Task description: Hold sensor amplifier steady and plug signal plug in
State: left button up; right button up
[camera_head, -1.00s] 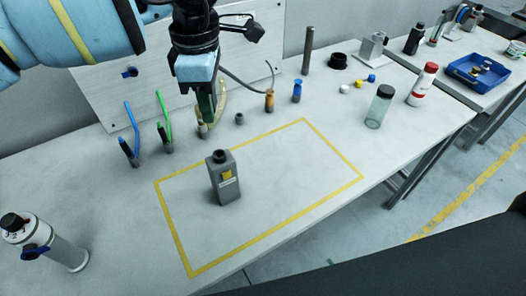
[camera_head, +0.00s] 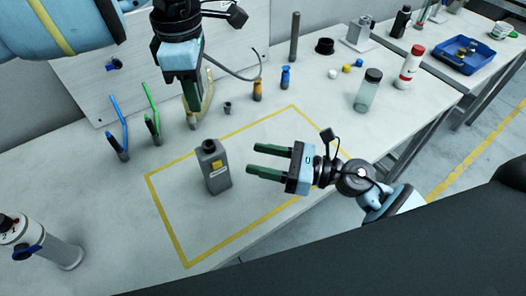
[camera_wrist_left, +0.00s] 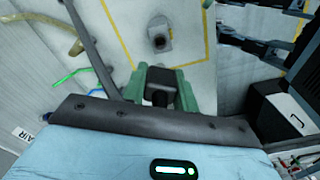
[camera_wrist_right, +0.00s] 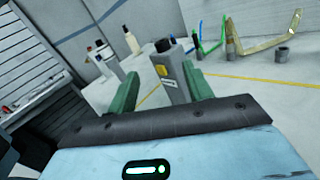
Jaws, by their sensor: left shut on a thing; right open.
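The sensor amplifier (camera_head: 217,178) is a grey upright box with a yellow label and a dark round socket on top. It stands inside the yellow outline and also shows in the left wrist view (camera_wrist_left: 159,38) and the right wrist view (camera_wrist_right: 172,78). My left gripper (camera_head: 194,102) is above the bench behind the amplifier, shut on a dark piece, apparently the signal plug (camera_wrist_left: 160,86). My right gripper (camera_head: 252,160) is open to the right of the amplifier. Its fingers point at the amplifier, with a gap between.
Blue (camera_head: 118,140) and green (camera_head: 152,118) cable ends stand at the back left, near a yellow bent piece (camera_head: 208,92). A white cylinder (camera_head: 45,246) stands front left. Orange (camera_head: 257,90) and blue (camera_head: 285,78) pieces and a clear bottle (camera_head: 368,92) stand right.

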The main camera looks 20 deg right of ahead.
aim_at(215, 146)
jog(key=shift+w+r+n+g, duration=0.2)
jog(key=shift+w+n, duration=0.05)
jog(key=shift+n, duration=0.35)
jog(key=shift+w+r+n+g, duration=0.2)
jog(key=shift+n, duration=0.4)
jog(key=x, duration=1.2)
grip_shut()
